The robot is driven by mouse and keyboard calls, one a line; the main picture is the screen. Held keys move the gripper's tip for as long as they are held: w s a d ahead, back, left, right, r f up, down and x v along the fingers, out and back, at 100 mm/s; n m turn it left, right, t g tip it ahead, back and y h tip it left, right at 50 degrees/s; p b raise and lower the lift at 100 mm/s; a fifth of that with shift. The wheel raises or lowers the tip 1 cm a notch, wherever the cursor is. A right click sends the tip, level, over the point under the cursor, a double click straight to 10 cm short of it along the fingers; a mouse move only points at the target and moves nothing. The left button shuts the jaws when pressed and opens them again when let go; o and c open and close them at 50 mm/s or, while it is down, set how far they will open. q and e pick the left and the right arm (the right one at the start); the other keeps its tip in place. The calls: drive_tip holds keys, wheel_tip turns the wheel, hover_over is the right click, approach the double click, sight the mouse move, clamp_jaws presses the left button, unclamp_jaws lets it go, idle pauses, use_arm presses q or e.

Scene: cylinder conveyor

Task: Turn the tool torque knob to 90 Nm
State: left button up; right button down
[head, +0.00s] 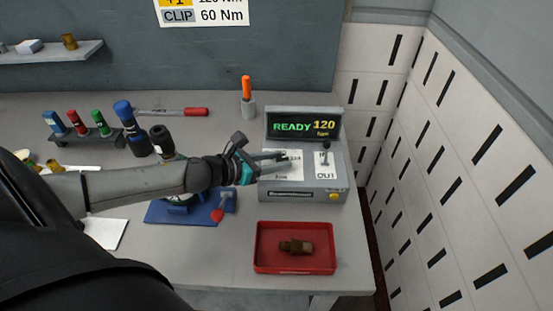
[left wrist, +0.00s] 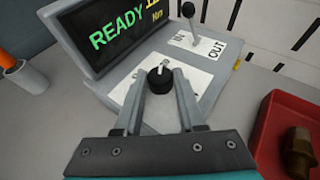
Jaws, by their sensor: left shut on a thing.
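The torque console (head: 300,196) stands at the right of the bench. The black torque knob (left wrist: 160,80) with a white pointer mark shows in the left wrist view, on a white dial plate. My left gripper (head: 272,161) reaches in from the left over the dial plate. In the left wrist view its two fingers (left wrist: 160,88) are shut on the knob, one on each side. The gripper hides most of the knob in the head view. My right gripper is not in view.
A lever (head: 325,150) with an IN/OUT plate is right of the dial. A red tray (head: 262,262) holding a brass fitting (head: 296,246) lies in front of the console. A blue fixture (head: 170,212) sits below my left arm. A wall rises at the right.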

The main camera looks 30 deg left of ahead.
use_arm(q)
clamp_jaws()
drive_tip(key=n+y+p, duration=0.2)
drive_tip(key=shift+s+d+r+t+p, duration=0.1)
drive_tip(key=shift+d+r+t+p, duration=0.1)
drive_tip(key=shift+t+p, duration=0.15)
drive_tip(key=n+y+p, duration=0.3)
drive_tip(key=y, duration=0.1)
drive_tip(key=shift+d, duration=0.3)
drive_tip(key=n+y+p, duration=0.1)
drive_tip(key=n+y, duration=0.1)
drive_tip(key=n+g+y+p, duration=0.1)
drive_tip(key=y, duration=0.1)
drive_tip(key=shift+d+f+n+p, duration=0.1)
drive_tip(key=shift+d+n+p, duration=0.2)
drive_tip(key=shift+n, duration=0.1)
drive_tip(key=shift+w+n+g+y+p, duration=0.2)
drive_tip(key=shift+n+g+y+p, duration=0.4)
drive_tip(key=shift+n+y, duration=0.9)
drive_tip(key=shift+g, duration=0.25)
